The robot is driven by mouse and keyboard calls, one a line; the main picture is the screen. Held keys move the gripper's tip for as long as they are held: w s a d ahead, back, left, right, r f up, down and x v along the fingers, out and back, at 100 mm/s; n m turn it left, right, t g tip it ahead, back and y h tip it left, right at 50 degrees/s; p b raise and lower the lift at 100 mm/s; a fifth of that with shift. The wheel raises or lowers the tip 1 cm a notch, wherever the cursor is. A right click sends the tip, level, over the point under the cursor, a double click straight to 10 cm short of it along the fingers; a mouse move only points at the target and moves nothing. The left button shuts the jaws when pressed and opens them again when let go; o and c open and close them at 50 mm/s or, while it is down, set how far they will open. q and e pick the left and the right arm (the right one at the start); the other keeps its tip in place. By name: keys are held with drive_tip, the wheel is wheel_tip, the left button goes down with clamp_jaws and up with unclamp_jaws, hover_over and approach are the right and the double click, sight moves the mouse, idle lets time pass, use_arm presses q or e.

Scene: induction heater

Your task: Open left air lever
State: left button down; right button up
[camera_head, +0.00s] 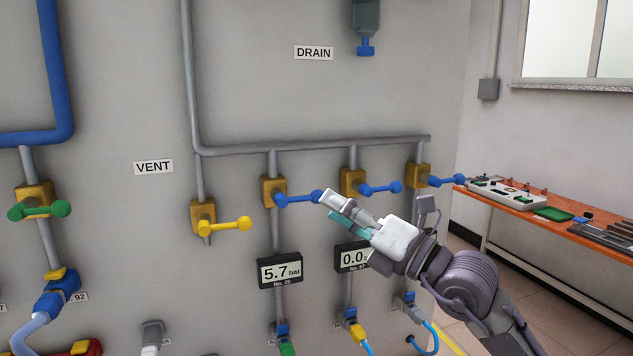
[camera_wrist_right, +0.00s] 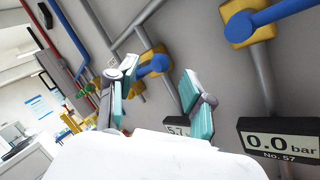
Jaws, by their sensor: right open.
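The leftmost blue air lever (camera_head: 298,198) sticks out to the right from its brass valve (camera_head: 273,192) on the wall pipe. My right gripper (camera_head: 330,207) is open and empty, with its fingertips close to the knob end of this lever in the head view. I cannot tell if they touch. In the right wrist view, a blue lever (camera_wrist_right: 154,66) on a brass valve shows beyond and between the open teal-padded fingers (camera_wrist_right: 158,84). A middle blue lever (camera_head: 380,188) and a right blue lever (camera_head: 446,181) point the same way. My left gripper is not in view.
A yellow lever (camera_head: 230,224) is left of the blue ones. A gauge reading 5.7 bar (camera_head: 280,270) hangs below the leftmost blue lever. A second gauge (camera_head: 352,257) is partly hidden by my right arm. An orange-topped table (camera_head: 599,241) stands at the right.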

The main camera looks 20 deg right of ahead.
sight(316, 194)
drive_tip(key=p+x, duration=0.1)
drive_tip(key=x, duration=0.3)
drive_tip(key=shift+w+a+r, duration=0.1)
drive_tip(key=shift+w+a, duration=0.15)
drive_tip(key=shift+w, duration=0.1)
clamp_jaws()
